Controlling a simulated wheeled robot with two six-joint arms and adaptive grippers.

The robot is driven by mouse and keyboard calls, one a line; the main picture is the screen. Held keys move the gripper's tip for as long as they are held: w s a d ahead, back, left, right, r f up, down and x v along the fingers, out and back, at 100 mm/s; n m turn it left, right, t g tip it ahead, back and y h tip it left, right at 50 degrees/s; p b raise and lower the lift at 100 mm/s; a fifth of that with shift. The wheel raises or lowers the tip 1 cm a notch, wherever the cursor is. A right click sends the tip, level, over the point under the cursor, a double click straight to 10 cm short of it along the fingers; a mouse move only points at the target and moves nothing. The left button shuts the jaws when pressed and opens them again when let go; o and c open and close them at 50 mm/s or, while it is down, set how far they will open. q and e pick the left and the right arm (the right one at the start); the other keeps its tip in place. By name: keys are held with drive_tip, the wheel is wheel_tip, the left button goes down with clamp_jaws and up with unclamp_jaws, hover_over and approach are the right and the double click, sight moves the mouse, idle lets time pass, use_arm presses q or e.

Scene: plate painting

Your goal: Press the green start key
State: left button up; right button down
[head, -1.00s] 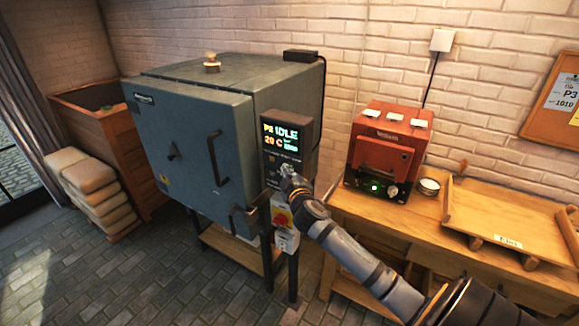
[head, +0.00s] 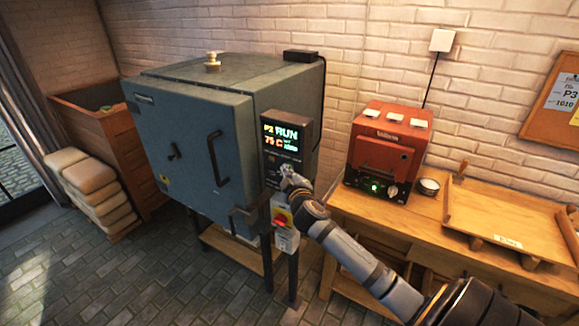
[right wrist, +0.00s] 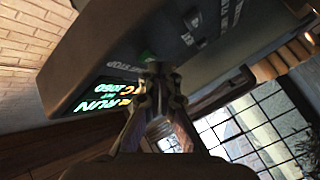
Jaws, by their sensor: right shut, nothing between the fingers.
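The blue-grey kiln (head: 190,135) stands with its door shut. Its dark control box (head: 287,125) has a lit display (head: 281,138) reading P2 RUN and about 75 C. The display also shows in the right wrist view (right wrist: 90,100), with RUN legible. The green start key (right wrist: 146,57) shows in the right wrist view, partly covered by my fingertips. My right gripper (right wrist: 160,75) is shut and empty, its tips at or just off the key; I cannot tell if they touch. In the head view, the right gripper (head: 288,174) is at the lower part of the box.
A small red oven (head: 385,155), a white bowl (head: 429,186) and a wooden tray (head: 515,215) are on the workbench to the right. Stacked sacks (head: 95,190) are at left. The floor in front is clear.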

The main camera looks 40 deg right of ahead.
drive_tip(key=shift+s+a, duration=0.25)
drive_tip(key=shift+a, duration=0.2)
drive_tip(key=shift+a, duration=0.1)
drive_tip(key=shift+s+a, duration=0.3)
drive_tip(key=shift+a, duration=0.45)
drive_tip(key=shift+s+a, duration=0.35)
drive_tip(key=shift+a, duration=0.4)
drive_tip(key=shift+s+a, duration=0.3)
drive_tip(key=shift+a, duration=0.45)
